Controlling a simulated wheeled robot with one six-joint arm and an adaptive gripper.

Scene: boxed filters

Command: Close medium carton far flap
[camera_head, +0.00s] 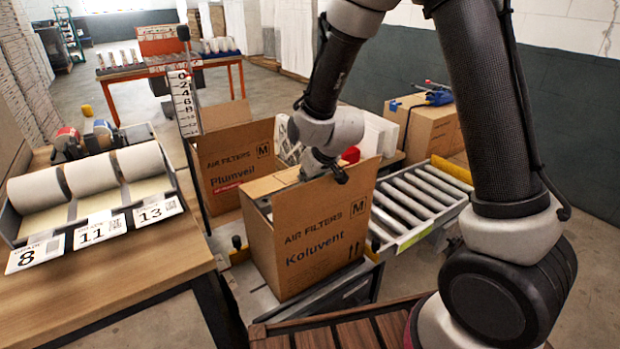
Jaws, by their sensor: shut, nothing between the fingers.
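The medium carton (308,240), marked M and "Koluvent", stands upright on the packing station. Its near panel rises above the box as an upright flap (362,177). A brown flap (268,184) lies low across the top at the left, with a dark gap beside it. Whether this is the far flap is unclear. My gripper (339,177) is shut and empty at the carton's top, its dark tips overlapping the near flap's upper edge. Contact with a flap cannot be told. The rest of the top is hidden by the near flap and my gripper.
A second M carton, "Plumveil" (235,168), stands close behind with a flap raised. A roller conveyor (420,200) lies right. A measuring post (185,105) rises left. A table with label rolls (90,180) stands at left. Another carton (425,125) sits behind the conveyor.

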